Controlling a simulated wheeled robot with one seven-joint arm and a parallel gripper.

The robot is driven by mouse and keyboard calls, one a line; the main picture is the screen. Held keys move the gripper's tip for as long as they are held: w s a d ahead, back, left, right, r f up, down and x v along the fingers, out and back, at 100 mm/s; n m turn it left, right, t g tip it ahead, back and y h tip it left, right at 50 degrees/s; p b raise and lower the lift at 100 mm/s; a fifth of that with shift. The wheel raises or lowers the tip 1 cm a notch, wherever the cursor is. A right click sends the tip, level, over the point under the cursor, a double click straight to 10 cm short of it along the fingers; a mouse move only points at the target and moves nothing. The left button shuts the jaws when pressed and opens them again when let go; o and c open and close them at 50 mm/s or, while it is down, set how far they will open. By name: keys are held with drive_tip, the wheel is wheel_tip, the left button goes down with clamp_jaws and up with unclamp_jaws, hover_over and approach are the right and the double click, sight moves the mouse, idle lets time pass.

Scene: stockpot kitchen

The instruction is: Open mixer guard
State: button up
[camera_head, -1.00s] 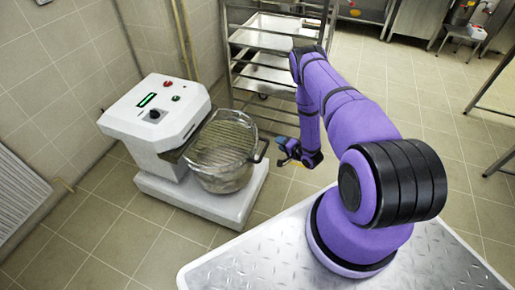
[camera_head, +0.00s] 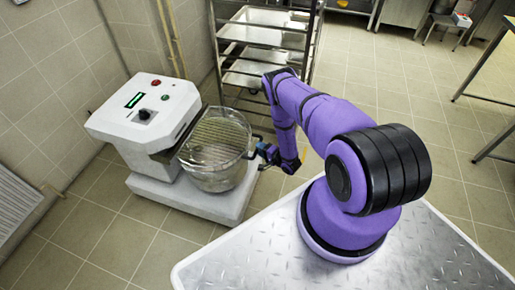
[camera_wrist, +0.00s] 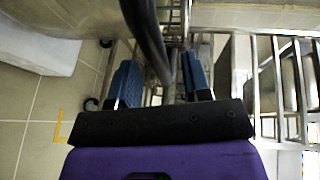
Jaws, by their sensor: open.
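The white mixer (camera_head: 150,108) stands at left, with a green display and knobs on its head. Its wire guard (camera_head: 217,132) lies down over the metal bowl (camera_head: 216,177). A dark handle (camera_head: 254,138) sticks out at the guard's right edge. My gripper (camera_head: 262,151) is beside this handle. In the wrist view, the dark curved handle bar (camera_wrist: 148,38) runs down between the two blue fingers of my open gripper (camera_wrist: 160,80). The fingers appear apart from the bar; contact cannot be told. The bar's lower end is partly hidden.
A metal rack (camera_head: 262,55) with trays stands behind the mixer. A tiled wall (camera_head: 50,80) is at left. My arm reaches across from the right. Open tiled floor (camera_head: 390,95) lies to the right, with a metal table at the far right.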

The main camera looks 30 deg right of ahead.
drive_tip(key=shift+x, duration=1.25)
drive_tip(key=shift+c, duration=0.3)
clamp_jaws()
drive_tip(key=shift+r, duration=0.1)
